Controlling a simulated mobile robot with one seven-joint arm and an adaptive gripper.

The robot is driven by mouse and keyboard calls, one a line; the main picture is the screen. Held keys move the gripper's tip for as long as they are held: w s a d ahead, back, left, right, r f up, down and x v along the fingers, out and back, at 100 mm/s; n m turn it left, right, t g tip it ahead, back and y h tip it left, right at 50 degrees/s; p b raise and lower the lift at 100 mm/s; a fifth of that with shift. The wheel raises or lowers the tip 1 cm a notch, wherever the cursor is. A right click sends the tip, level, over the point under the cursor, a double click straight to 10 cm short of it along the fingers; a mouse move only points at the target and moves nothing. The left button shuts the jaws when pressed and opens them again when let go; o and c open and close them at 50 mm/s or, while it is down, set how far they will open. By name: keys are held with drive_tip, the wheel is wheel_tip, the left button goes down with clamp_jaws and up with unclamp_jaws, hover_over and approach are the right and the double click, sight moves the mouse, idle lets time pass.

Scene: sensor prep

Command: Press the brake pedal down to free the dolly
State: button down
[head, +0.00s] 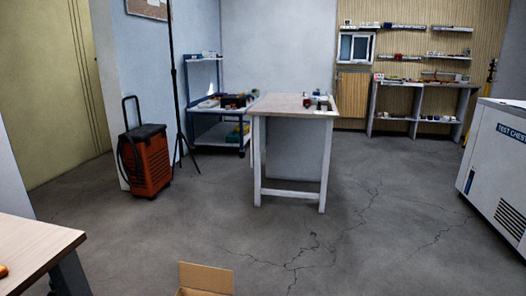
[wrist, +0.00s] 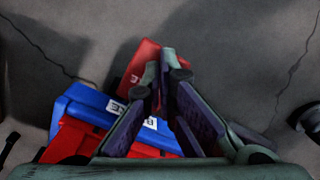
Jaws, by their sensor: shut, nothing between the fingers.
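In the wrist view, my gripper (wrist: 164,66) is shut and empty, pointing away over the floor. Its fingertips overlap a red plate (wrist: 143,58), probably the pedal. I cannot tell whether they touch it or hang above it. Beneath and to the left is a blue block (wrist: 88,106) with a white label; only some letters, such as "KE", show between the fingers. A red part (wrist: 78,140) lies nearer. The fingers hide the middle of this assembly. The dolly cannot be made out as a whole, and the head view shows neither gripper nor pedal.
In the head view, an open cardboard box (head: 206,278) is at the bottom edge. A wooden table (head: 40,243) is at left, a white-legged workbench (head: 285,104) mid-room, a red wheeled case (head: 148,165) left, and a test chest (head: 497,165) right. Cracked floor between is clear.

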drive_tip(key=shift+f+b, duration=0.7)
drive_tip(key=shift+f, duration=0.25)
drive_tip(key=shift+r+p, duration=3.6)
drive_tip(key=shift+r, duration=0.45)
